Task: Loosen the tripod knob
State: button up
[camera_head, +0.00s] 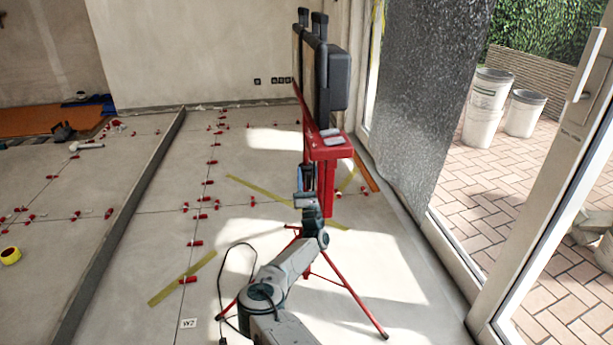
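A red tripod stand (345,283) stands on the tiled floor right of centre, its legs spread. It carries a dark work-light-like panel (339,80) and a red box-like part (330,150). My arm reaches up from the bottom of the picture to the stand's column. My gripper (305,192) is at the column, just below the red part. It is small and seen from behind, so I cannot tell whether its fingers are open or shut. I cannot make out the tripod knob; it may be hidden by my gripper or the stand.
A black cable (222,279) loops beside my arm. Red levelling clips (195,243) and yellow tape strips (181,279) lie on the floor. A long dark bar (128,217) crosses the left side. A glass door frame (548,190) stands at right, with white buckets (486,108) outside.

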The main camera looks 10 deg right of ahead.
dwell(0.3)
jog(key=shift+s+f, duration=0.15)
jog(key=shift+s, duration=0.05)
jog(key=p+v, duration=0.3)
jog(key=v, duration=1)
jog(key=shift+a+f, duration=0.1)
jog(key=shift+s, duration=0.1)
